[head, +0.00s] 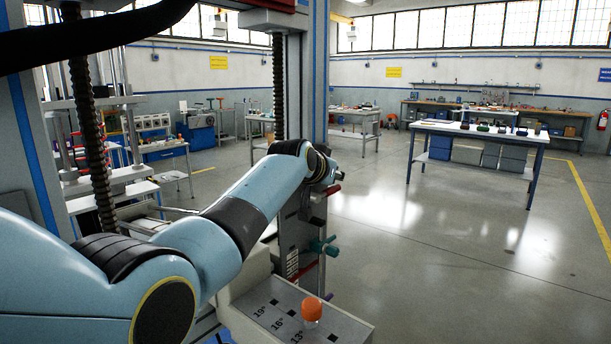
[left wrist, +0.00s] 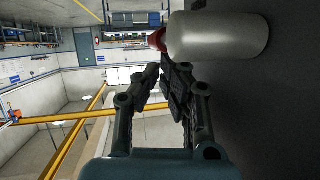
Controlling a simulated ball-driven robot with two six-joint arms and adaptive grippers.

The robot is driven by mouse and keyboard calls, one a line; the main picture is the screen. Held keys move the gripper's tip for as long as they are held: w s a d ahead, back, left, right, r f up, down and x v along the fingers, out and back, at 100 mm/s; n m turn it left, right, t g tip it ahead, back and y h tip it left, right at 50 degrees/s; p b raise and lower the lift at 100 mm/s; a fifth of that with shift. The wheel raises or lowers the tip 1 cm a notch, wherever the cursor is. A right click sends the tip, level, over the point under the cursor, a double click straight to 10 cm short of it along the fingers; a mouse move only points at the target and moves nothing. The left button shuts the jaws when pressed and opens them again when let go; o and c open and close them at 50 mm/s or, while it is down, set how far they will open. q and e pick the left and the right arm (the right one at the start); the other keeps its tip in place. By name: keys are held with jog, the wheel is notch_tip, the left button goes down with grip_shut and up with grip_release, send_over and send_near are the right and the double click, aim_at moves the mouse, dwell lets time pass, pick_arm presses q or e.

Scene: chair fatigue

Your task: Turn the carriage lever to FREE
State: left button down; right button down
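My left gripper (head: 328,176) is at the tall machine's front and is mostly hidden behind my own wrist in the head view. A red handle (head: 332,190) shows just below it; I cannot tell whether they touch or whether this is the carriage lever. In the left wrist view my left gripper (left wrist: 164,75) has its fingers drawn close together with nothing seen between them. A pale cylinder (left wrist: 220,36) with a red end (left wrist: 157,40) lies just beyond the fingertips. No FREE label is readable. My right gripper is out of view.
A teal knob (head: 325,246) sits on the machine below the red handle. A jar with an orange cap (head: 312,311) stands on a ledge (head: 348,327) marked with angles. A blue-legged workbench (head: 470,130) stands at the right. The floor (head: 430,230) between is clear.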

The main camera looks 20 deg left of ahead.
aim_at(335, 187)
pick_arm(q)
jog(key=shift+s+f, duration=0.1)
jog(key=shift+f, duration=0.15)
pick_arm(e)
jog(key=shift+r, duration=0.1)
